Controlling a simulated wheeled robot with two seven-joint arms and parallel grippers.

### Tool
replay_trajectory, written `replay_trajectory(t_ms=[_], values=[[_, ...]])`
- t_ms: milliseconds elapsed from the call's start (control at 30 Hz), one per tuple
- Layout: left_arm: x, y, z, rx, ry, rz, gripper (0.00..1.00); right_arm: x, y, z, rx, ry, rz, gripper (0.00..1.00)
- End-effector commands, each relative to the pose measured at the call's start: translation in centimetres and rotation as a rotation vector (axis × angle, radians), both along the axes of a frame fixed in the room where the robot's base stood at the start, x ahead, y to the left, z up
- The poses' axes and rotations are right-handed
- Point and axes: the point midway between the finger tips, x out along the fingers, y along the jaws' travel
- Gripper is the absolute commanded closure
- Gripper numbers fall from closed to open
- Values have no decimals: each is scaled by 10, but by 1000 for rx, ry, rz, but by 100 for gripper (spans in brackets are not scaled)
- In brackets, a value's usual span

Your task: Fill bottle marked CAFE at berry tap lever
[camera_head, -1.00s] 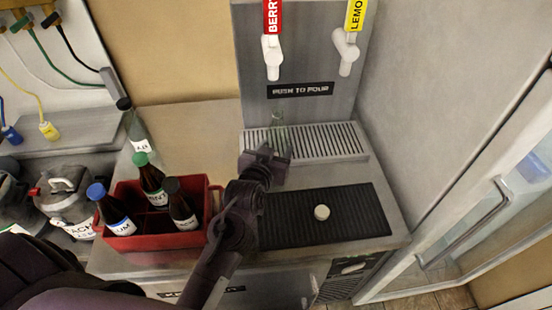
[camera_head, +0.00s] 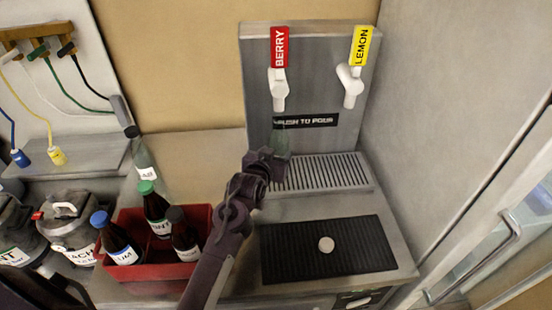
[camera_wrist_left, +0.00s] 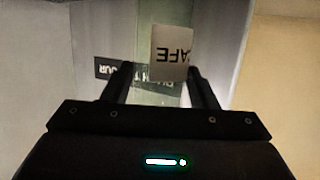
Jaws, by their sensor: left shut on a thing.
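My left gripper (camera_head: 268,160) is shut on a clear glass bottle (camera_head: 281,142) and holds it upright near the drip grate, below the berry tap. In the left wrist view the bottle's white label (camera_wrist_left: 172,53) reads CAFE upside down, between my two fingers (camera_wrist_left: 160,82). The berry tap has a red lever marked BERRY (camera_head: 280,47) and a white spout (camera_head: 279,90) above the bottle. The bottle looks empty; its lower part is hidden by my gripper. My right gripper does not show.
A yellow LEMON lever (camera_head: 361,46) stands right of the berry one. A red crate (camera_head: 137,272) with several bottles is at left, near another clear bottle (camera_head: 144,158).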

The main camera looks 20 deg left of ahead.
Motion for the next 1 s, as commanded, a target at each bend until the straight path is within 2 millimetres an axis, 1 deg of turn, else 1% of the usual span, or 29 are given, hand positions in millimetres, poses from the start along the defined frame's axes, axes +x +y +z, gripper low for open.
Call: replay_trajectory(t_ms=[367, 700, 1000], values=[[0, 0, 1, 0, -2, 0, 76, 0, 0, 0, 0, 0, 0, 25], [0, 0, 2, 0, -1, 0, 76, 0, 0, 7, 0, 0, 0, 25], [0, 0, 1, 0, -2, 0, 76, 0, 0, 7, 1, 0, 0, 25]])
